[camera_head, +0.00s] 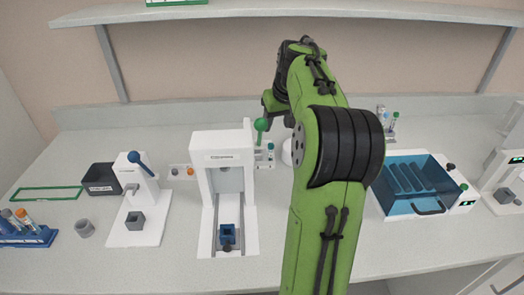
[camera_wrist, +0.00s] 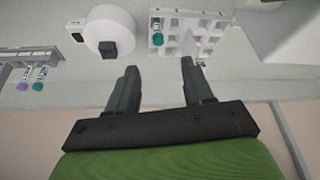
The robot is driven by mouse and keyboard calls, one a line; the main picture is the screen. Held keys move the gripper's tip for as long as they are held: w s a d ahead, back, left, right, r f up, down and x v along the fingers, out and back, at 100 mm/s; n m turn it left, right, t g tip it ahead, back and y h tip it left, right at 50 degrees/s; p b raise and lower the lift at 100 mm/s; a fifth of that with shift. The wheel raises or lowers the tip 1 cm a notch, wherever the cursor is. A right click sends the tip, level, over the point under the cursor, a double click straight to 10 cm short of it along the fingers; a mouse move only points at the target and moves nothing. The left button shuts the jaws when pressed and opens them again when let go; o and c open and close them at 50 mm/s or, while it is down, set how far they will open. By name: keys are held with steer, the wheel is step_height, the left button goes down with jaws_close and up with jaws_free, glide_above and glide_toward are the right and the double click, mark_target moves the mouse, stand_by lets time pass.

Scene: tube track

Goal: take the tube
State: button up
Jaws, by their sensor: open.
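My gripper (camera_wrist: 160,78) is open and empty in the wrist view, its two dark fingers apart. A teal-capped tube (camera_wrist: 158,38) stands in a white rack (camera_wrist: 190,25) beyond the fingertips, toward the left of the rack. It also shows in the head view (camera_head: 270,147), left of my arm. A second rack (camera_wrist: 22,58) at the left of the wrist view holds tubes with purple (camera_wrist: 38,87) and teal (camera_wrist: 22,87) caps. In the head view my arm hides part of the bench, and the fingers are hard to make out. Which tube is meant cannot be told.
A round white device (camera_wrist: 108,30) stands beside the white rack. A white press-like machine (camera_head: 222,165) with a green-knobbed lever stands left of my arm. A blue tray (camera_head: 415,205) lies to the right. A shelf (camera_head: 220,13) spans above the bench.

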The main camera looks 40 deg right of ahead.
mark_target(272, 146)
steer(key=b+x, duration=0.2)
steer(key=x, duration=0.6)
steer(key=shift+f, duration=0.45)
steer(key=b+x, duration=0.2)
steer(key=x, duration=0.4)
steer(key=shift+s+d, duration=0.1)
steer(key=shift+d, duration=0.05)
steer(key=shift+r, duration=0.15)
steer(key=shift+c, duration=0.4)
steer(key=c, duration=0.8)
